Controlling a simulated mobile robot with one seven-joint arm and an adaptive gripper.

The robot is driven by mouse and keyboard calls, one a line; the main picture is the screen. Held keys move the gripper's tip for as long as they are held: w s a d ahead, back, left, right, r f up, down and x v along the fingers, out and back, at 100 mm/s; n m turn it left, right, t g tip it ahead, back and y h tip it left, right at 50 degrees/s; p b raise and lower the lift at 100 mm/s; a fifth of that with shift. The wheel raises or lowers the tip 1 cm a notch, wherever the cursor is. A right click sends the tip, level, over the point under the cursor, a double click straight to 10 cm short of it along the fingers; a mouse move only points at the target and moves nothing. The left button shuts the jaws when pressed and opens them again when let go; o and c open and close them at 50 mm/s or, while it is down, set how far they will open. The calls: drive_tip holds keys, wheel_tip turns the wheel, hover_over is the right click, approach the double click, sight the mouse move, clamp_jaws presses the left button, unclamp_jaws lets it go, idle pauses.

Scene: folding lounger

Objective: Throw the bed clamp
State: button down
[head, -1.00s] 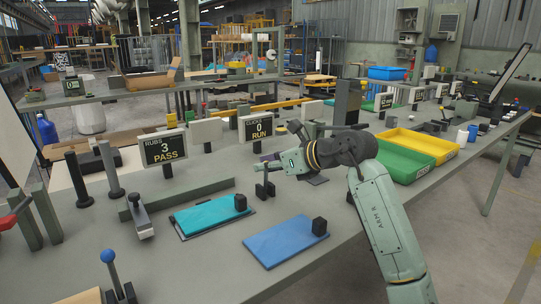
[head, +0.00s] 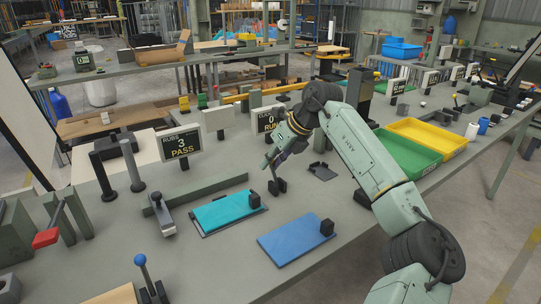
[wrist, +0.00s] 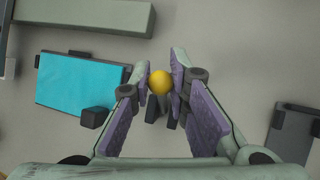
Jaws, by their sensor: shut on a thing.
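A yellow ball knob (wrist: 160,82) shows in the wrist view between the fingertips of my gripper (wrist: 163,72), which is shut on it. Dark upright posts (wrist: 152,114) show just beneath the knob. In the head view my gripper (head: 274,160) points down at small dark posts (head: 277,186) on the bench, and the knob is hidden there. This looks like a knobbed lever between two posts, but no label names it as the bed clamp. A second lever with a blue ball (head: 140,260) stands at the front left, apart from my gripper.
A teal pad (head: 226,210) and a blue pad (head: 295,242), each with a black block, lie near the posts. Signs reading "RUBS 3 PASS" (head: 181,145) and "CLICKS 0 RUN" (head: 266,122) stand behind. Green (head: 405,155) and yellow (head: 428,138) trays are at the right.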

idle(0.4)
drive_tip(key=c, duration=1.5)
unclamp_jaws()
drive_tip(key=shift+r, duration=0.1)
drive_tip(key=v, duration=1.1)
drive_tip(key=shift+d+r, duration=0.25)
drive_tip(key=shift+r, duration=0.1)
